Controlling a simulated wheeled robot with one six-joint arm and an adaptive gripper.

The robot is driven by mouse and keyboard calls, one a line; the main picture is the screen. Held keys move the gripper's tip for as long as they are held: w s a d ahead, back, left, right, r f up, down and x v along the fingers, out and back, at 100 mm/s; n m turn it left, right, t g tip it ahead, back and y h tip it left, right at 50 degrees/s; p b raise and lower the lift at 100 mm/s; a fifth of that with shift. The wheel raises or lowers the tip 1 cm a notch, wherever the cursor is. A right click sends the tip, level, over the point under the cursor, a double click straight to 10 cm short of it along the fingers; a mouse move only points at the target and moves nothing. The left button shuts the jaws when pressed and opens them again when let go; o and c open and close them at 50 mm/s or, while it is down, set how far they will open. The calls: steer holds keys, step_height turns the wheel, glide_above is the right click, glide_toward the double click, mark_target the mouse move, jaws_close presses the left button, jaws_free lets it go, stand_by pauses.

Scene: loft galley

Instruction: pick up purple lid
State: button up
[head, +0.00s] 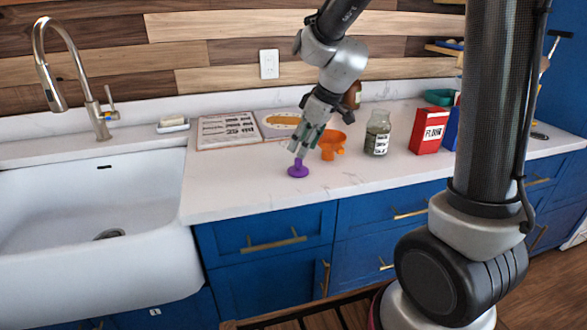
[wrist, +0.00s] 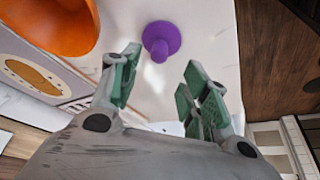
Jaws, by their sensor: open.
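The purple lid (head: 298,171) is a small disc with an upright knob, lying on the white counter near its front edge. It also shows in the wrist view (wrist: 161,41), just beyond the fingertips and roughly between them. My gripper (head: 304,146) is above the lid in the head view, pointing down. In the wrist view its green-padded fingers (wrist: 158,80) are spread apart with nothing between them. The gripper is open and appears apart from the lid.
A glass jar (head: 377,134) and a red flour box (head: 431,130) stand to the right. The white sink (head: 90,215) is at left. The counter in front of the jar is clear.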

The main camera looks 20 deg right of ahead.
mark_target(298, 159)
steer(key=x, duration=0.6)
steer(key=shift+d+f, duration=0.15)
steer(key=shift+d, duration=0.05)
steer(key=c, duration=1)
